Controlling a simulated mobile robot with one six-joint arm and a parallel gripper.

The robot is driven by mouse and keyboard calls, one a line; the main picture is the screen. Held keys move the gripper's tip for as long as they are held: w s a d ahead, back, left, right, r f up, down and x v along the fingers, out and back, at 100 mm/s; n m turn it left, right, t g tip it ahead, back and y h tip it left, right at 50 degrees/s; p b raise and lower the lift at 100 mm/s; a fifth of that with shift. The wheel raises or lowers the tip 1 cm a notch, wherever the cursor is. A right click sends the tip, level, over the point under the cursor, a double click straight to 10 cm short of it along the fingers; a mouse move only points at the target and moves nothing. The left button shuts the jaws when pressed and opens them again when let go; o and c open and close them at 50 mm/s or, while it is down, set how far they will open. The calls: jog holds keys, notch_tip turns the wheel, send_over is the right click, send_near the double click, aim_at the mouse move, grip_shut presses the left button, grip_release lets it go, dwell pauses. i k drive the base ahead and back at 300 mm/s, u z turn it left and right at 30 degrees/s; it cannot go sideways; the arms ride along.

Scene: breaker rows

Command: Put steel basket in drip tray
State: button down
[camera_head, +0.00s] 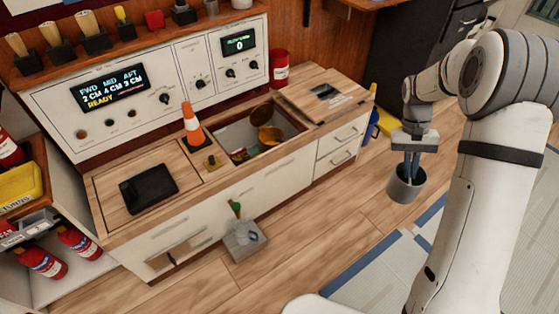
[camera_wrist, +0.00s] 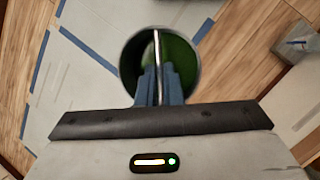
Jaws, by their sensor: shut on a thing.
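The steel basket (camera_head: 402,190) is a grey, round, open-topped can with a thin bar handle across its mouth. My gripper (camera_head: 411,168) is shut on that handle, and the basket hangs below it over the floor, right of the counter. In the wrist view, the basket (camera_wrist: 126,68) is seen from above with a greenish inside, and the blue fingers of my gripper (camera_wrist: 158,78) close on the bar. A flat black rectangular tray (camera_head: 149,188), which looks like the drip tray, lies on the left part of the wooden counter. It looks empty and is well away from the basket.
An orange cone (camera_head: 192,123) stands on the counter between the black tray and an open sink-like recess (camera_head: 245,141) holding brown utensils. A grey box (camera_head: 244,241) with bottles stands on the floor before the counter.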

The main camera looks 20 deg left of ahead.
aim_at(149, 190)
jog(key=z, duration=1.65)
jog(key=i, duration=0.1)
jog(key=u, duration=3.2)
jog(key=i, duration=1)
jog(key=z, duration=0.2)
